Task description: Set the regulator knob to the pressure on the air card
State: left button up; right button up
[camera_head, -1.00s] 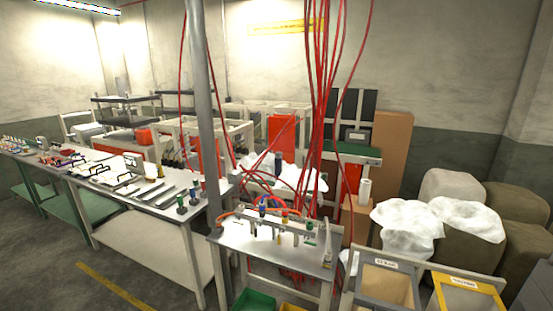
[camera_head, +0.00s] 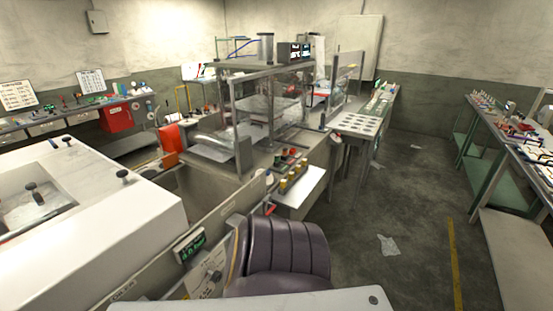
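A small display with green digits (camera_head: 190,246) sits on the grey side panel of the white machine, lower left of centre; its reading is too small to be sure of. Below it is a pale plate (camera_head: 206,279) with a small dark round part that may be a knob; I cannot tell its setting. I cannot pick out the air card for certain. Neither of my grippers is in view.
A white-topped machine (camera_head: 85,235) fills the lower left. A dark purple padded seat (camera_head: 285,250) stands close in front. A white shelf with yellow bottles (camera_head: 295,190) is beyond it. The floor (camera_head: 400,200) to the right is mostly clear, with a scrap of plastic (camera_head: 388,245).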

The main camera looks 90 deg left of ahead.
aim_at(216, 275)
jog(key=u, duration=3.6)
